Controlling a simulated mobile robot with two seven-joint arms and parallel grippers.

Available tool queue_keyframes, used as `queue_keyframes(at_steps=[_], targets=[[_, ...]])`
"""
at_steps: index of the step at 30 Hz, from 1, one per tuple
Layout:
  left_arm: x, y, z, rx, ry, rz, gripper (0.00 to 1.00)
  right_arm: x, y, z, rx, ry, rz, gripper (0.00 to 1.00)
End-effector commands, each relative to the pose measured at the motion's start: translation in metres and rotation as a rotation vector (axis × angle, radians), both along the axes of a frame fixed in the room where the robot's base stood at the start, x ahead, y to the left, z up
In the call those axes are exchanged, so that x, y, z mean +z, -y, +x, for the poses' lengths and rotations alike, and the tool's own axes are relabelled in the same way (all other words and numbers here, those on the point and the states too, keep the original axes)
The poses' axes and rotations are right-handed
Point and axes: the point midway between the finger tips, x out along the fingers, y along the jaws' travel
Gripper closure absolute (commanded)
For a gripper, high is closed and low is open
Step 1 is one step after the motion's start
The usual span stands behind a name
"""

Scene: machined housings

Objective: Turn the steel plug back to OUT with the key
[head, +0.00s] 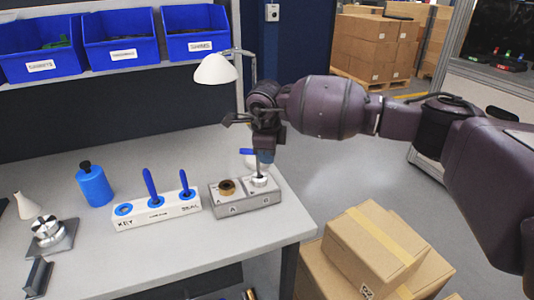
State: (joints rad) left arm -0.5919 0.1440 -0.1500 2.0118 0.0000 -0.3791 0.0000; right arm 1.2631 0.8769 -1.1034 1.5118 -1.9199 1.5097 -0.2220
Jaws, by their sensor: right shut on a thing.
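The grey housing block (246,205) sits near the right end of the bench. It bears a brass plug (227,188) on the left and the steel plug (259,181) on the right. My right gripper (264,149) is above the steel plug, pointing down, shut on the key (266,156), whose blue handle shows only in part. The key's thin shaft runs down to the top of the steel plug; I cannot tell how deep it sits. The OUT mark is too small to read. My left gripper is not in view.
A white rack (180,209) marked KEY holds two blue-handled tools; its left slot is empty. A blue bottle (94,186), a metal fixture (48,232) and a white lamp (214,69) stand on the bench. Cardboard boxes (375,245) stand beside the bench at right.

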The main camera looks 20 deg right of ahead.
Motion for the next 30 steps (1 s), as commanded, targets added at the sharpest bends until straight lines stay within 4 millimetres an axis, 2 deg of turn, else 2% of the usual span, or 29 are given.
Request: queue_keyframes(at_steps=[6, 17, 24, 30], targets=[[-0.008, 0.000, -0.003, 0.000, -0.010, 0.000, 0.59, -0.002, -0.002, 0.000, 0.172, -0.001, 0.005, 1.00], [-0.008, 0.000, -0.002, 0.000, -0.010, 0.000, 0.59, -0.001, -0.003, 0.000, 0.206, 0.001, 0.006, 1.00], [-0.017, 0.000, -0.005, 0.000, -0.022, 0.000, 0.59, -0.003, -0.003, 0.000, 0.380, 0.000, 0.007, 1.00], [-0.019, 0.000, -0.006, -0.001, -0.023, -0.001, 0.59, -0.001, -0.003, 0.000, 0.447, 0.001, 0.006, 1.00]])
